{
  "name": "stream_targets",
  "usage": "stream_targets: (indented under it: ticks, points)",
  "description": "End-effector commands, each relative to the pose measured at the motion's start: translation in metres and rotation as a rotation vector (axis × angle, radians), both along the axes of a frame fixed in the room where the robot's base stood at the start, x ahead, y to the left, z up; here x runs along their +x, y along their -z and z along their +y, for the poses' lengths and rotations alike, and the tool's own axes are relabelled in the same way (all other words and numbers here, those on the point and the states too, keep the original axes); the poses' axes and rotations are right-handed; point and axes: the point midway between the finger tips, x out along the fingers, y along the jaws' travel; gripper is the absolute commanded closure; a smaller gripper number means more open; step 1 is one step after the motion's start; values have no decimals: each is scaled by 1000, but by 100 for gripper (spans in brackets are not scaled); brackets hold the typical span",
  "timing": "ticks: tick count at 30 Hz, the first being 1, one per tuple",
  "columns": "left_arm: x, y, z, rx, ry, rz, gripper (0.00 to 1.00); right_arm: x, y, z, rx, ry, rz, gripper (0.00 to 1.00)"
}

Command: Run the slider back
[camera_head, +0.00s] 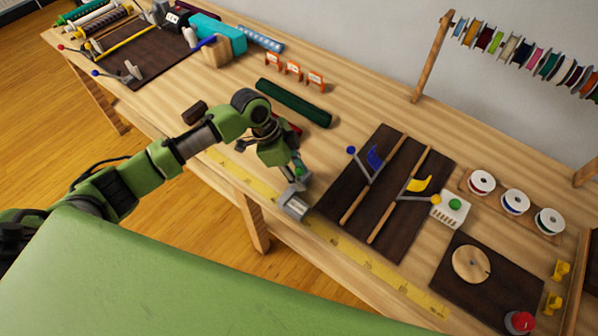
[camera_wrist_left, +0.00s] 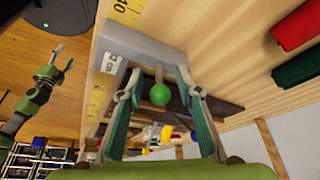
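A grey block slider (camera_head: 293,205) sits on the yellow measuring strip (camera_head: 345,248) along the table's front edge. It carries a green ball knob on a short rod. In the left wrist view the grey block (camera_wrist_left: 135,45) lies just beyond my fingers, and the green knob (camera_wrist_left: 159,95) shows between them. My left gripper (camera_head: 290,178) is over the slider, its fingers apart on either side of the knob, with gaps visible. In the left wrist view my right gripper (camera_wrist_left: 63,57) is small at the left, away from the table, its fingers apart.
A dark board (camera_head: 335,197) with two wooden rails, a blue flag and a yellow flag stands right of the slider. A dark green bar (camera_head: 294,103) lies behind my left gripper. A white box with a green button (camera_head: 455,203) and several spools stand farther right.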

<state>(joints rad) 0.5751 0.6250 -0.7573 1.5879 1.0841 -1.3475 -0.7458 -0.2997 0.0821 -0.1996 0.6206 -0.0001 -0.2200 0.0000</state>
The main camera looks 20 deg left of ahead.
Motion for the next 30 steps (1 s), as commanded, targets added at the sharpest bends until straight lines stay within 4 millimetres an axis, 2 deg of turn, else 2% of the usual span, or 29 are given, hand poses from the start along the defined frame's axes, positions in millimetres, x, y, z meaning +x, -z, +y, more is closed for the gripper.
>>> stream_targets:
  ticks: [7, 11, 17, 22, 30]
  points:
    - [0, 1, 0, 0, 0, 0, 68, 0, 0, 0, 0, 1, 0, 42]
    - [0, 1, 0, 0, 0, 0, 100, 0, 0, 0, 0, 1, 0, 42]
    - [-1, 0, -2, 0, 0, 1, 100, 0, -2, 0, 0, 1, 0, 42]
    - [-6, -2, -16, -2, 3, 3, 100, 0, -14, 2, 2, 1, 0, 42]
    - [-6, 1, -18, 0, 0, 1, 100, 0, -12, 4, 4, 2, 1, 42]
